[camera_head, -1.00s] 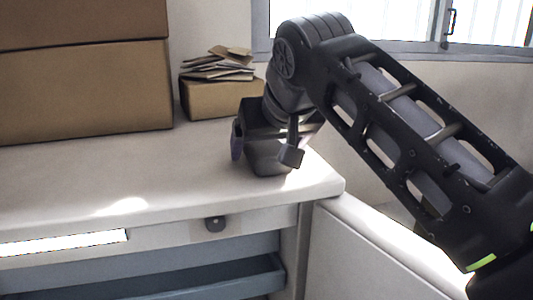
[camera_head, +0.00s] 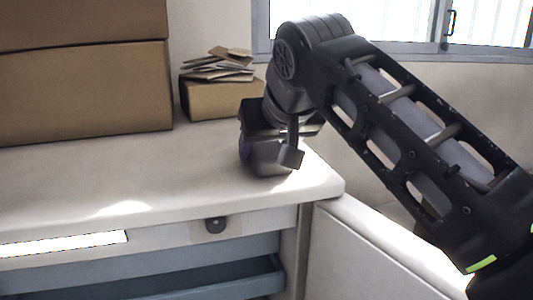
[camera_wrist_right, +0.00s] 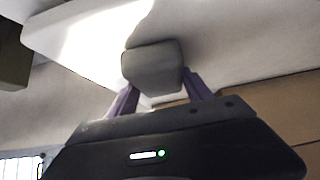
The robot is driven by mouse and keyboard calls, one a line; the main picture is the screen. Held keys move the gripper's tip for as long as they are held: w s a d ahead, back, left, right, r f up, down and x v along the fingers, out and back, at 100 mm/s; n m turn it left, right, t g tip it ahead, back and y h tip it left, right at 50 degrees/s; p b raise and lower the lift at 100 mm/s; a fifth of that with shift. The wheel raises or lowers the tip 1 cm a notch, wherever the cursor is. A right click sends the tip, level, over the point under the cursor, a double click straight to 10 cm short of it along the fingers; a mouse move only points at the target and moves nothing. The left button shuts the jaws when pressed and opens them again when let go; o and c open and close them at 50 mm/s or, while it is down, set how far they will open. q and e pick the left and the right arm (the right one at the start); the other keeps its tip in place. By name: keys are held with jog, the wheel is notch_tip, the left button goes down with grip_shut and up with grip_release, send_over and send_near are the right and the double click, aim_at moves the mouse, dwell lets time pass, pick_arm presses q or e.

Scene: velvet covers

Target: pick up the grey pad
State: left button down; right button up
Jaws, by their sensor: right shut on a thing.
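The grey pad (camera_head: 264,163) is a small rounded block on the white counter, near its right front corner. It also shows in the right wrist view (camera_wrist_right: 152,66), between the two purplish fingers. My right gripper (camera_head: 268,154) comes down over the pad from above and is shut on it, one finger on each side. The wrist and fingers hide part of the pad. I cannot tell any gap between the pad and the counter. My left gripper is not in view.
Large cardboard boxes (camera_head: 85,92) stand at the back left of the white counter (camera_head: 150,165). A smaller box (camera_head: 215,98) with flat cardboard pieces on top stands behind the gripper. An open grey drawer (camera_head: 200,285) is below the counter. The counter's middle is clear.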

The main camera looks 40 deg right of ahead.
aim_at(266, 145)
jog(key=shift+r, duration=0.15)
notch_tip(266, 145, up, 5)
jog(key=shift+r+p, duration=0.1)
jog(key=shift+p, duration=0.65)
notch_tip(266, 145, up, 5)
jog(key=p, duration=0.4)
jog(key=shift+f, duration=0.2)
jog(key=shift+f, duration=0.1)
